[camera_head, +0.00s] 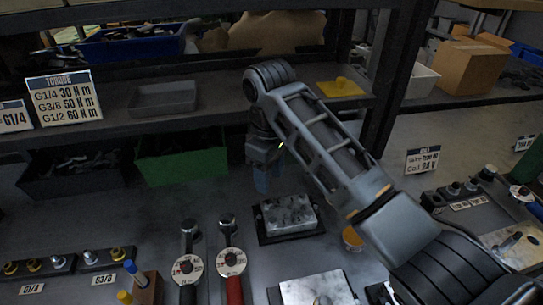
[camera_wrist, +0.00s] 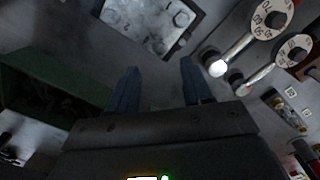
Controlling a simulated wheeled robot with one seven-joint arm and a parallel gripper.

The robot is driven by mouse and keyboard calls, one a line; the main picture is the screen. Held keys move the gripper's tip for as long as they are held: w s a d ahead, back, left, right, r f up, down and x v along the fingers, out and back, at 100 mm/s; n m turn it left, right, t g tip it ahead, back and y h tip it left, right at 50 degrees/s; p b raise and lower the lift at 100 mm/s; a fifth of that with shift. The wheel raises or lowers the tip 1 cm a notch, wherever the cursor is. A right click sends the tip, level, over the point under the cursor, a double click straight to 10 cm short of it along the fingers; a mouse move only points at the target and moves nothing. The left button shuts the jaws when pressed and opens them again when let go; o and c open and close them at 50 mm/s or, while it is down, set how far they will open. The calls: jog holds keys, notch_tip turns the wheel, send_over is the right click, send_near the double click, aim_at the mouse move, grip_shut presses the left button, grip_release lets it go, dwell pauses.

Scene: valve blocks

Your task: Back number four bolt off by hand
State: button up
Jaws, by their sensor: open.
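A grey metal valve block (camera_head: 288,215) sits in a dark tray on the bench, near the middle of the head view. I cannot read which bolt is number four. My gripper (camera_head: 264,178) hangs above the bench, behind and left of the block. In the wrist view, my gripper's two fingers (camera_wrist: 158,85) are apart with nothing between them, and the block lies beyond the tips.
Two dial torque wrenches (camera_head: 187,265) (camera_head: 231,262) lie left of the block. A second metal block (camera_head: 317,289) is at the front. A green bin (camera_head: 181,166) stands at left under the shelf (camera_head: 215,108). A socket rack (camera_head: 62,263) is at front left.

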aim_at(270, 203)
jog(key=shift+w+f, duration=0.1)
jog(key=shift+f, duration=0.15)
jog(key=shift+f+p, duration=0.3)
jog(key=shift+f, duration=3.35)
grip_shut()
